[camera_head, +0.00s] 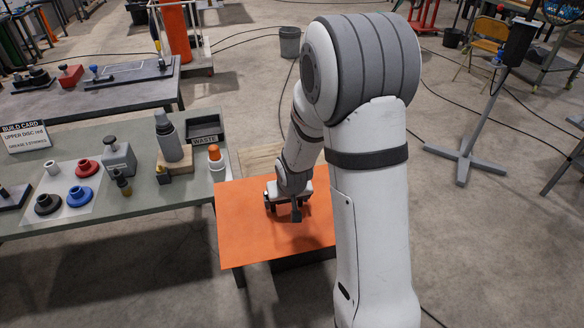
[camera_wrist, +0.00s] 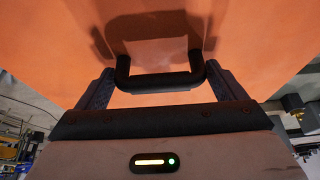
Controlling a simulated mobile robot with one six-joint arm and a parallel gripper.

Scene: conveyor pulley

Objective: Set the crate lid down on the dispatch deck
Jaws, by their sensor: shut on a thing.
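The crate lid is the wide, flat orange panel (camera_head: 245,230) right of the green bench in the head view. It fills most of the wrist view (camera_wrist: 255,35), seen close up. A black U-shaped handle (camera_wrist: 160,82) stands on it, with a pale patch behind. My gripper (camera_head: 291,207) is over the middle of the panel. In the wrist view, my gripper (camera_wrist: 160,88) is shut on this handle, a finger at each end. A dark post and dark surface show below the panel's front edge. The dispatch deck is not clearly seen; I cannot tell whether the lid touches it.
The green bench (camera_head: 120,215) at left holds coloured discs, a bottle (camera_head: 167,138), a waste bin (camera_head: 205,130) and an orange-capped container (camera_head: 216,160) near the lid. A wooden slatted piece (camera_head: 258,160) lies behind the lid. A grey stand (camera_head: 468,155) is at right. Cables cross the floor.

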